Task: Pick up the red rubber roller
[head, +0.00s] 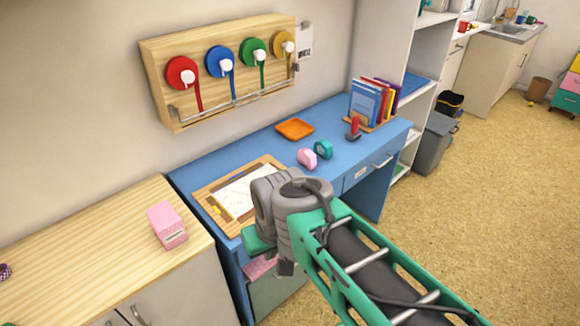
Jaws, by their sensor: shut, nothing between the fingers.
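The red rubber roller (353,127), as far as I can tell, is the small red item with a dark base on the blue desk, just in front of the books. It is small in this view, so its details are unclear. My gripper (262,242) is at the front left of the desk, low by the clipboard, well to the left of and nearer than the roller. It is shut and empty. My wrist hides most of its fingers.
The blue desk (257,148) also holds an orange tray (295,129), a pink (307,158) and a teal tape dispenser (323,149), and a clipboard (230,195). Books (372,98) stand behind the roller. A tape rack (155,75) hangs above. A wooden-topped cabinet (95,240) is left.

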